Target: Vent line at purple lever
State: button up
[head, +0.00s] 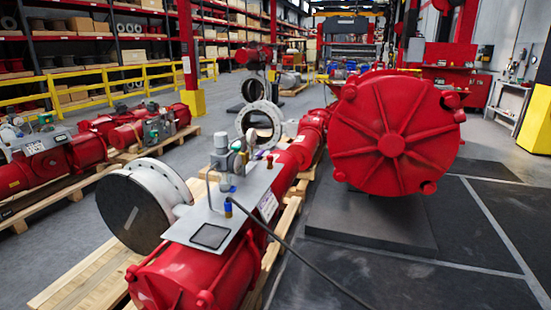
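A red valve actuator (205,277) lies on a wooden pallet in the foreground. A grey metal plate (185,229) on top of it carries a cluster of grey fittings and a gauge (238,146). A small blue and brass fitting (228,208) stands on the plate, and a black hose or cable (300,262) runs near it to the lower right. Small blue parts show around the fittings. I cannot make out a clearly purple lever at this size. My gripper is not in view.
A large red cylinder (390,135) stands on a dark block (375,222) at the right. A black-faced flange (135,212) is left of the plate. More red actuators (45,172) lie on pallets at the left. Dark floor (490,215) is open at the right.

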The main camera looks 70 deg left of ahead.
aim_at(262, 153)
jog(key=z, duration=0.75)
jog(key=i, duration=0.1)
jog(key=u, duration=3.25)
jog(key=i, duration=0.5)
jog(key=z, duration=0.3)
